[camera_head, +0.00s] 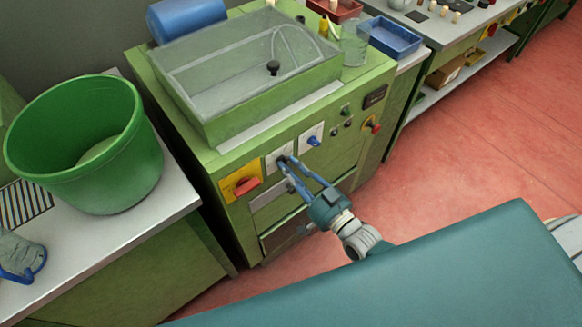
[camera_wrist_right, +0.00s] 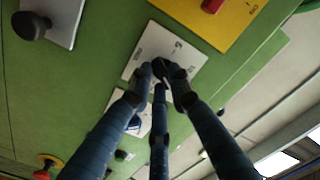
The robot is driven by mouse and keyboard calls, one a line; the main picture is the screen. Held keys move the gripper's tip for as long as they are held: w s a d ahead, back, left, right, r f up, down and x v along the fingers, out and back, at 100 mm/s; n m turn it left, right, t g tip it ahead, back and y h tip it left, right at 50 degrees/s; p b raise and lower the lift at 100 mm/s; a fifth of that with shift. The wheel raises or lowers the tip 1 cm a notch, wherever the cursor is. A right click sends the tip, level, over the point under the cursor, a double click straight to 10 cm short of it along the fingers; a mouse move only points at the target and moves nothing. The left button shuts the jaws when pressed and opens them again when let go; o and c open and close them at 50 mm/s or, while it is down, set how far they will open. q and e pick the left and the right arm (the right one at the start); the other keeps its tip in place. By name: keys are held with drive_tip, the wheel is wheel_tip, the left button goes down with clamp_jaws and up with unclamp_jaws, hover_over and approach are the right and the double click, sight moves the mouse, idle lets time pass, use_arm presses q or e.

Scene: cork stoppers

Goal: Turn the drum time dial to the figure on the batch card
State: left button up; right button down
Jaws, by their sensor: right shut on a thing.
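The drum time dial is likely the dark knob on a white marked plate (camera_head: 272,165) on the green machine's front. The plate also shows in the right wrist view (camera_wrist_right: 140,66), with figures around its edge too small to read surely. My right gripper (camera_head: 284,161) reaches up to the plate, its blue fingers shut on the dark knob (camera_wrist_right: 161,68). The fingertips hide much of the knob, so I cannot read its setting. I cannot make out a batch card. I cannot pick out my left gripper in these views.
A plate with a blue knob (camera_head: 313,141) is to the right of the gripped one; a yellow plate with a red switch (camera_head: 246,186) is to its left. A red knob (camera_head: 373,126) sits further right. A green tub (camera_head: 130,165) stands on the left counter.

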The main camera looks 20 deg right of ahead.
drive_tip(key=shift+f, duration=0.15)
drive_tip(key=c, duration=1.6)
unclamp_jaws()
drive_tip(key=v, duration=1.2)
drive_tip(key=s+d+f+n+g+h, duration=0.1)
drive_tip(key=s+d+f+g+h, duration=0.15)
drive_tip(key=f, duration=0.85)
drive_tip(key=s+d+f+n+g+h, duration=0.1)
drive_tip(key=s+f+g, duration=0.25)
drive_tip(key=f, duration=0.65)
drive_tip(key=s+d+f+g+h, duration=0.1)
drive_tip(key=s+d+f+g, duration=0.2)
drive_tip(key=f, duration=0.8)
drive_tip(key=s+a+f+g, duration=0.1)
drive_tip(key=s+f+g, duration=0.1)
drive_tip(key=s+f, duration=0.2)
drive_tip(key=s+f+n+g+h, duration=0.1)
drive_tip(key=s+f, duration=0.3)
drive_tip(key=s, duration=0.7)
drive_tip(key=s+a+f+n+g, duration=0.1)
drive_tip(key=s+f+g, duration=0.3)
drive_tip(key=s, duration=0.3)
drive_tip(key=shift+s+a+f+h, duration=0.2)
drive_tip(key=shift+a+f+h, duration=0.1)
drive_tip(key=shift+h, duration=0.05)
